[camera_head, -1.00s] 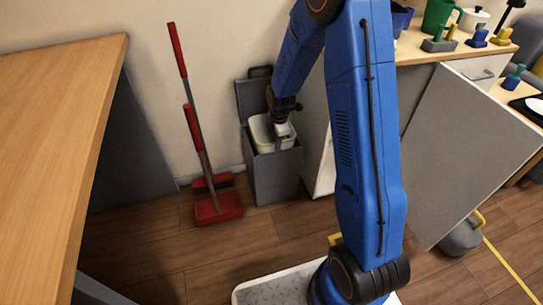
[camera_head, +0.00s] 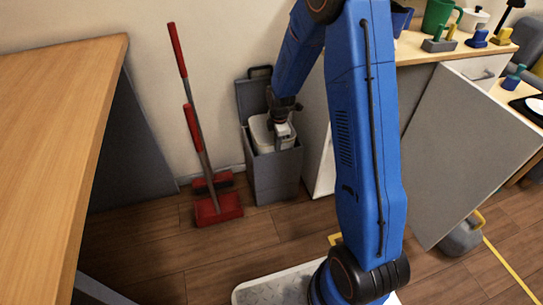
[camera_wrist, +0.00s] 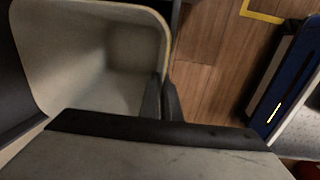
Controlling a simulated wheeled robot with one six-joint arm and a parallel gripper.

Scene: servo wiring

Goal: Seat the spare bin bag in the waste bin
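The waste bin (camera_head: 275,180) is a tall grey box against the wall, its lid (camera_head: 252,97) tipped up and back. The spare bin bag (camera_head: 259,131) looks like a pale, open-topped liner with rounded corners. It sits in the bin's mouth with its rim standing above the front edge. In the wrist view the bag (camera_wrist: 85,45) looks empty. My gripper (camera_head: 279,143) reaches down to the bag's right side. In the wrist view its dark fingers (camera_wrist: 162,100) are close together on the bag's rim, one on each side of the wall. How deep the bag sits is hidden.
A red broom and dustpan (camera_head: 217,208) stand left of the bin. A white cabinet panel (camera_head: 319,150) is close on the right. A wooden table (camera_head: 55,130) fills the left side. The wooden floor (camera_head: 150,245) in front is clear.

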